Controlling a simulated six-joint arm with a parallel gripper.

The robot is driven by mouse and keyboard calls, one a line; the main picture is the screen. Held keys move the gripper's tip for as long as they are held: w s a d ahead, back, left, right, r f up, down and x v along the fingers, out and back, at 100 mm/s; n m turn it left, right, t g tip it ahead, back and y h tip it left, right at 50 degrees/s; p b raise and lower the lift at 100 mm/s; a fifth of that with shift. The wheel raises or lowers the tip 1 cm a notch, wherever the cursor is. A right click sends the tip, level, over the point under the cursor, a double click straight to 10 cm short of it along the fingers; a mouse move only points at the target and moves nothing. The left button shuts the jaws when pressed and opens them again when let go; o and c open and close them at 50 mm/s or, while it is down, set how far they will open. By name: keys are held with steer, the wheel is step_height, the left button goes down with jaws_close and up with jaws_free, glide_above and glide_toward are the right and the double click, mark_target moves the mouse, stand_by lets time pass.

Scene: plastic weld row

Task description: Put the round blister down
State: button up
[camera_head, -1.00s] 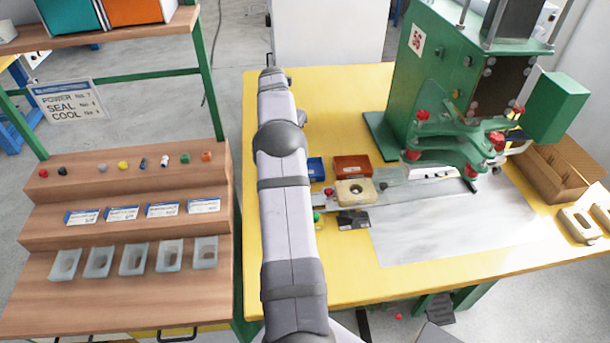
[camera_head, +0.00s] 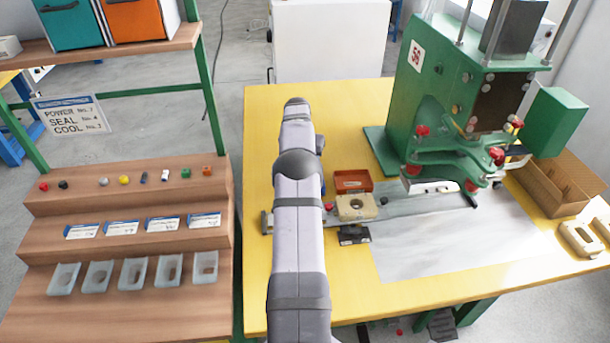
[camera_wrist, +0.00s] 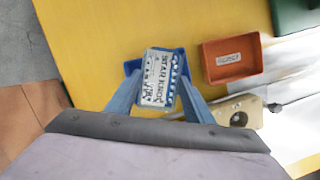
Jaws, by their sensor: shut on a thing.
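My gripper (camera_wrist: 161,80) shows in the wrist view, its two blue-grey fingers shut on a printed pack (camera_wrist: 156,68). The pack shows a white and blue card face with dark lettering. Any blister under the card is hidden, so its round shape cannot be told. The pack is over a blue bin (camera_wrist: 131,67), whose rim shows around it. I cannot tell how high above the bin it is.
A red bin (camera_head: 352,181) (camera_wrist: 231,58) stands right of the blue one. A cream nest (camera_head: 357,207) (camera_wrist: 240,112) with a round hole lies near it, before the green press (camera_head: 440,100). Several clear blisters (camera_head: 133,274) and cards stand on the wooden steps at left.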

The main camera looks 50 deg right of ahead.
steer(key=shift+f+p, duration=0.45)
steer(key=shift+f, duration=1.75)
steer(key=shift+f, duration=0.15)
steer(key=o, duration=1.1)
steer(key=shift+c, duration=0.2)
steer(key=b+v, duration=0.2)
steer(key=v, duration=1)
steer(key=shift+a, duration=0.15)
